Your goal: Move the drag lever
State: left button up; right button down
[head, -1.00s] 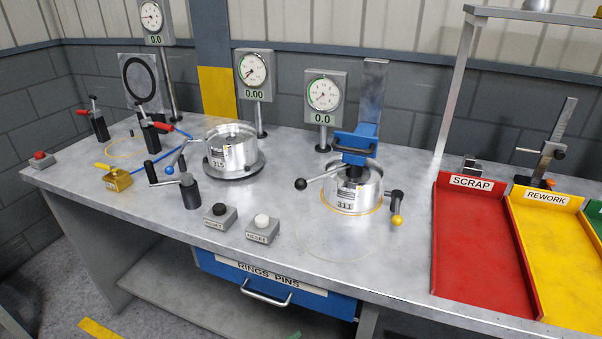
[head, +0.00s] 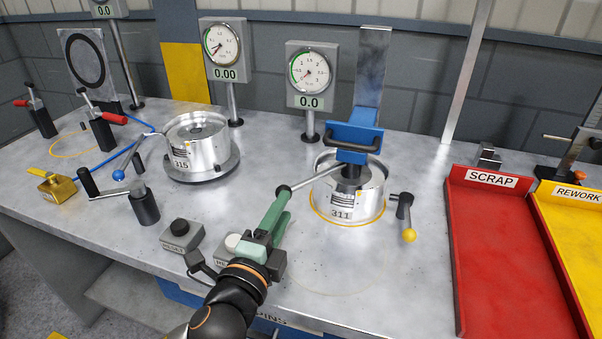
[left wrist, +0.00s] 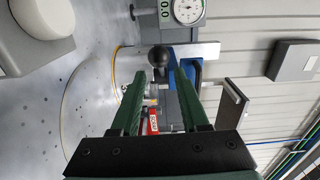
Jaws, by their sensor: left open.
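A lever with a silver rod (head: 316,177) reaches left from the press over the metal clutch drum marked 311 (head: 341,214). My left gripper (head: 281,203), with green fingers, is open at the free end of this lever. In the left wrist view the lever's black ball (left wrist: 158,54) lies between the open fingertips (left wrist: 158,75); I cannot tell whether they touch it. A second short lever with a yellow knob (head: 409,235) stands right of the drum. My right gripper is not in view.
A blue press head (head: 352,138) stands over drum 311, with gauges behind. Drum 315 (head: 196,151), a crank (head: 145,206) and push buttons (head: 181,235) lie left of my arm. The red SCRAP tray (head: 496,260) is at right. Bare bench lies before drum 311.

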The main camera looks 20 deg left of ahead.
aim_at(297, 185)
pick_arm(q)
jog(key=w, duration=1)
jog(key=shift+w+d+f, duration=0.1)
jog(key=shift+w+d, duration=0.05)
jog(key=shift+w, duration=0.15)
jog(key=shift+c, duration=0.2)
grip_shut()
dwell(0.8)
